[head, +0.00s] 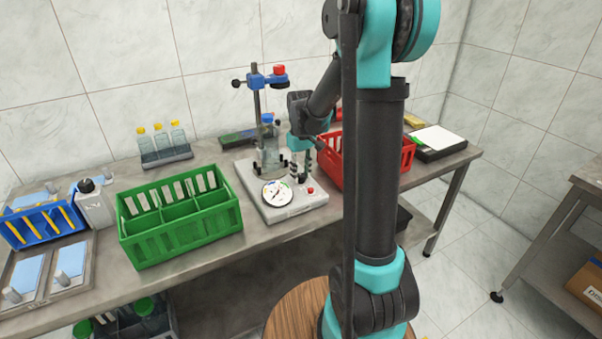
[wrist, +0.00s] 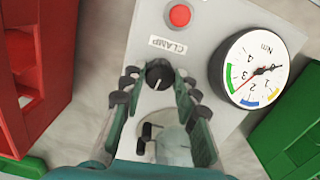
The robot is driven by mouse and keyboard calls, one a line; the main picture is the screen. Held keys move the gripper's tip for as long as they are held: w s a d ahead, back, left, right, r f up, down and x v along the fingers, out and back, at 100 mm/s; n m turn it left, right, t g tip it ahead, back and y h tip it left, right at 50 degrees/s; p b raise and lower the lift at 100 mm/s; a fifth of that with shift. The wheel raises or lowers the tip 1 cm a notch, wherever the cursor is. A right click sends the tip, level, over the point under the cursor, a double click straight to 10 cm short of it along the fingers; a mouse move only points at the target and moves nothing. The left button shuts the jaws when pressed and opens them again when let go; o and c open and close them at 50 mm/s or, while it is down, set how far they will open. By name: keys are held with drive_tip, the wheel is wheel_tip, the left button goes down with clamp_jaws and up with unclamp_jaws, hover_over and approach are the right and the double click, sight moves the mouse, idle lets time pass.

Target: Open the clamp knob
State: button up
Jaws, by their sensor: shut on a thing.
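The clamp knob (wrist: 159,73) is a small dark round knob with a pale mark, on the light grey panel of the capping machine (head: 290,209) beside the "CLAMP" label (wrist: 168,45). My gripper (wrist: 157,79) has a finger on each side of the knob and is shut on it. In the head view my gripper (head: 301,165) points down over the machine base, and the knob cannot be made out there. The round dial gauge (wrist: 255,69) and red button (wrist: 180,15) are on the same panel. A clear bottle (head: 268,155) stands behind my gripper.
A green divided crate (head: 180,238) stands left of the machine and a red crate (head: 405,153) right of it, both close by. A rack of yellow-capped bottles (head: 167,155) is at the back. The machine's post (head: 257,105) rises beside my arm.

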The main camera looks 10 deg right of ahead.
sight(301, 175)
drive_tip(key=shift+n, duration=0.6)
drive_tip(key=o, duration=1.2)
drive_tip(key=shift+c, duration=0.2)
wheel_tip(301, 175, up, 12)
drive_tip(key=s+d+f+m+t, duration=0.2)
drive_tip(key=s+f, duration=0.5)
drive_tip(key=s, duration=0.4)
drive_tip(key=s+d+f+m+t, duration=0.2)
drive_tip(key=s+f+m, duration=0.1)
drive_tip(key=s+f, duration=0.5)
drive_tip(key=s, duration=0.3)
drive_tip(key=shift+m, duration=0.4)
